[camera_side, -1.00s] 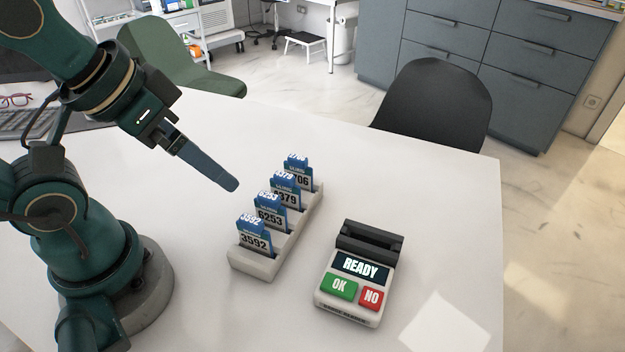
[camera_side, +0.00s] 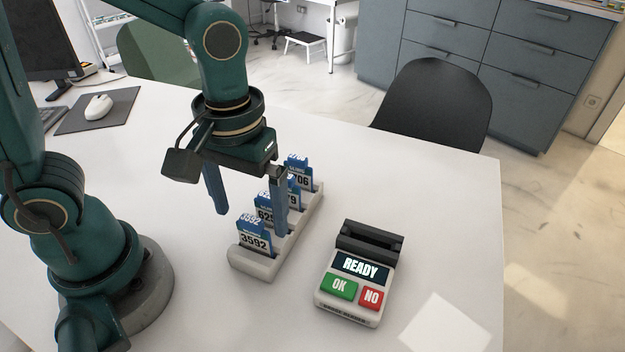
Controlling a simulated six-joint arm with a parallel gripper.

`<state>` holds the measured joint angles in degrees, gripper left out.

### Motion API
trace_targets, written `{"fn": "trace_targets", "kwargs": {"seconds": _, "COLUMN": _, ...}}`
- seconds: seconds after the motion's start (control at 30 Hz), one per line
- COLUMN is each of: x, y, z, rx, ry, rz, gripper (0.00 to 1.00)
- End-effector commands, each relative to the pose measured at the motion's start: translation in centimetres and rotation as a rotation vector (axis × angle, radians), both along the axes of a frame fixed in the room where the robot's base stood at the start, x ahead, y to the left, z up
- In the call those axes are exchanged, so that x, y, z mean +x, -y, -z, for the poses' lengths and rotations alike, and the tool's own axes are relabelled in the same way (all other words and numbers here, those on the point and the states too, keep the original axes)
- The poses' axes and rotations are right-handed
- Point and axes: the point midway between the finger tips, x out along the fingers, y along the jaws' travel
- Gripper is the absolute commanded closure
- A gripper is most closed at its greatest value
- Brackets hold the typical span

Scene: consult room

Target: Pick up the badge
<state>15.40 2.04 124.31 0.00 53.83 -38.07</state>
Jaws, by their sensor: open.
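Several blue-and-white badges stand upright in a row in a pale slotted rack on the white table. The nearest badge (camera_side: 255,237) reads 3592. The one behind it (camera_side: 264,213), reading 62 with the rest covered, is partly hidden by a finger. A third badge (camera_side: 294,197) is largely hidden too. The farthest badge (camera_side: 299,173) ends in 06. My gripper (camera_side: 250,223) points down over the rack (camera_side: 255,265), its two fingers wide apart. One finger is left of the rack, the other appears in front of the middle badges. Nothing is held between them.
A card reader (camera_side: 360,268) showing READY, with green OK and red NO buttons, stands right of the rack. A mouse (camera_side: 99,106) on a dark mat and a monitor (camera_side: 40,40) are at the back left. A black chair (camera_side: 435,105) stands behind the table.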

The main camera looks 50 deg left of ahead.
Motion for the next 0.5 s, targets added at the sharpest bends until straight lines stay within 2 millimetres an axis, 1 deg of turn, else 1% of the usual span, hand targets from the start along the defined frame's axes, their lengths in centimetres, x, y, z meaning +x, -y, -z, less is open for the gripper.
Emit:
{"fn": "trace_targets", "kwargs": {"seconds": 0.3, "x": -0.1, "y": 0.0, "z": 3.6, "rx": 0.000, "ry": -0.002, "rz": 0.001, "gripper": 0.00}}
{"fn": "trace_targets", "kwargs": {"seconds": 0.5, "x": 0.0, "y": 0.0, "z": 4.5, "rx": -0.001, "ry": 0.003, "rz": 0.001, "gripper": 0.00}}
